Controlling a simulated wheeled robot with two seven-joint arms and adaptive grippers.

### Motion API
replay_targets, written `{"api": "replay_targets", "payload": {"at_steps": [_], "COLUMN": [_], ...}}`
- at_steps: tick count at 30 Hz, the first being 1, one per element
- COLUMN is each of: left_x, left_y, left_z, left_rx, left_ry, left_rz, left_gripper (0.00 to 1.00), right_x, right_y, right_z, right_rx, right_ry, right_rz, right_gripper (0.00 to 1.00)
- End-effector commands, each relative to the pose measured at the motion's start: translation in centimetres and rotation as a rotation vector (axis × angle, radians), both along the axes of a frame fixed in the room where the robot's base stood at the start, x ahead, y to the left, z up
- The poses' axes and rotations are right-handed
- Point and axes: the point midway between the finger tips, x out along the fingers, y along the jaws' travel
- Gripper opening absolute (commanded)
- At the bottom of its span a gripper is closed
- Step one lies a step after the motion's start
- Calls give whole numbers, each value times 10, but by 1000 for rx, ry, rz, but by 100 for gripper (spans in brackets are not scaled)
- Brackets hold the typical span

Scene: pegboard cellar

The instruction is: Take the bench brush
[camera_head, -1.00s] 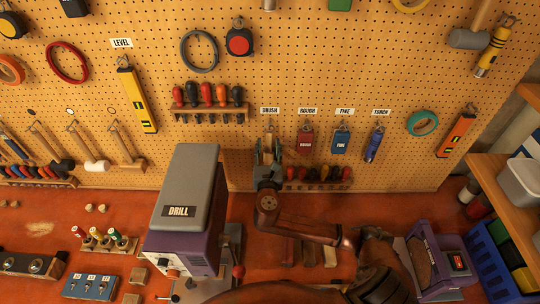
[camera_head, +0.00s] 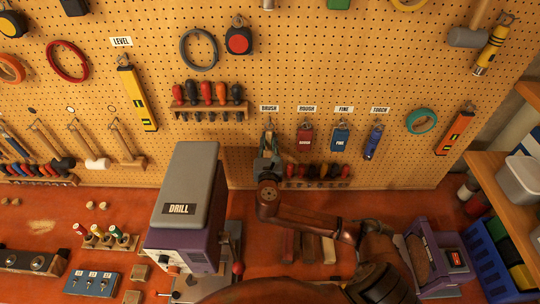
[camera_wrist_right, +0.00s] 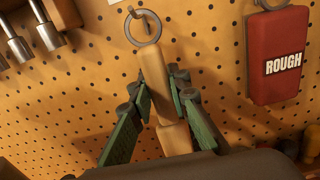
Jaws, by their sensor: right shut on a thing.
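The bench brush hangs on the pegboard under the BRUSH label (camera_head: 269,108). In the right wrist view its pale wooden handle (camera_wrist_right: 155,68) is close and nearly upright, with a metal ring (camera_wrist_right: 143,27) at its top still around the board's hook. My right gripper (camera_head: 268,147) is at the brush in the head view and hides most of it. In the wrist view its green-padded fingers (camera_wrist_right: 161,92) are shut on the handle, one on each side. The lower part of the brush is hidden behind the gripper. My left gripper is not in view.
A red ROUGH block (camera_wrist_right: 275,58) hangs to the right of the brush, then a blue FINE block (camera_head: 340,139) and a torch (camera_head: 373,143). A drill press (camera_head: 185,190) stands left of my right arm. A screwdriver rack (camera_head: 318,183) is low at right.

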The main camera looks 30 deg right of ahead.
Motion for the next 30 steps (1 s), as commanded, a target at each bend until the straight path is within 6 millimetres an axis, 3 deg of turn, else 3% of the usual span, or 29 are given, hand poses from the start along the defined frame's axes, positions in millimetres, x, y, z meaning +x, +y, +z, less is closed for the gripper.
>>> {"api": "replay_targets", "payload": {"at_steps": [18,25,30], "left_x": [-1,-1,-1], "left_y": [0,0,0], "left_z": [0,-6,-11], "left_rx": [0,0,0], "left_ry": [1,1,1], "left_rz": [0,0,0], "left_gripper": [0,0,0], "right_x": [0,0,-27], "right_y": [0,1,18], "right_z": [1,17,13], "right_rx": [-1,0,4], "right_ry": [-1,-5,0], "right_rz": [0,2,4], "right_gripper": [0,0,0]}}
